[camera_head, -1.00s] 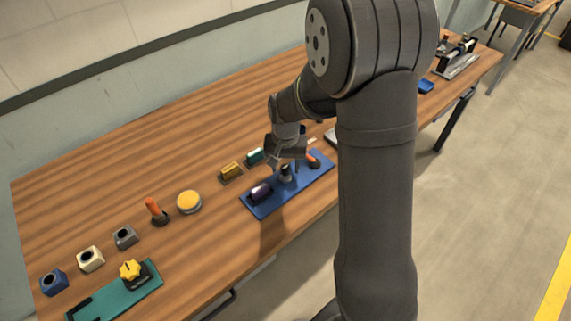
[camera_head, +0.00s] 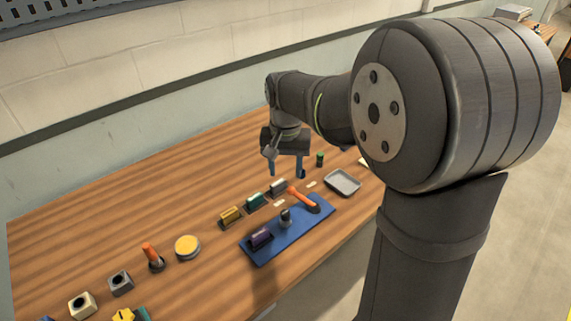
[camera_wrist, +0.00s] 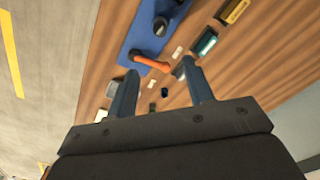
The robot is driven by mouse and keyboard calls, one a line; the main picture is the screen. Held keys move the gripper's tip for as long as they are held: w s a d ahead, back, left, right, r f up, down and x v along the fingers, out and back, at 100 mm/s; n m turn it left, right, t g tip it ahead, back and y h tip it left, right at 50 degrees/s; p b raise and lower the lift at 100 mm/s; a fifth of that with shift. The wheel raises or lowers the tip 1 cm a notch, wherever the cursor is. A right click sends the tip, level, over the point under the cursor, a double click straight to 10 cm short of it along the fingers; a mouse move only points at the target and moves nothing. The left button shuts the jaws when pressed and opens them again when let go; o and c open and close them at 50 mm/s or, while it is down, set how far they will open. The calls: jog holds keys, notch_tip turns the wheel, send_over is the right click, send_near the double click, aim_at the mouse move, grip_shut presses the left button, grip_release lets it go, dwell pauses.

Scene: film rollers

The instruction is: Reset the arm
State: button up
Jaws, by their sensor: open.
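My gripper (camera_head: 286,171) is open and empty, raised above the wooden table (camera_head: 120,190) near its back side. In the wrist view my gripper (camera_wrist: 161,92) shows two blue-grey fingers spread apart with nothing held between them. Below and in front of it lies a blue board (camera_head: 285,242) that bears a purple roller (camera_head: 260,238), a dark grey knob (camera_head: 285,218) and an orange-handled lever (camera_head: 303,199). The board also shows in the wrist view (camera_wrist: 133,37).
Yellow (camera_head: 230,216), teal (camera_head: 255,201) and grey (camera_head: 278,187) rollers stand in a row behind the board. A metal tray (camera_head: 342,182), a small green cylinder (camera_head: 320,159), a yellow button (camera_head: 187,247) and an orange stick (camera_head: 152,256) are nearby. The table's left back is clear.

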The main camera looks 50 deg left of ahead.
aim_at(285, 212)
jog(key=shift+r, duration=0.4)
jog(key=shift+f, duration=0.1)
notch_tip(285, 212, down, 18)
jog(key=shift+r, duration=0.15)
dwell(0.7)
jog(key=shift+r, duration=0.1)
jog(key=shift+f, duration=0.55)
jog(key=shift+a+r, duration=0.1)
jog(key=shift+r, duration=0.1)
notch_tip(285, 212, up, 18)
jog(key=n, duration=1.5)
jog(key=shift+f+n, duration=0.15)
jog(key=shift+n, duration=0.15)
dwell(1.5)
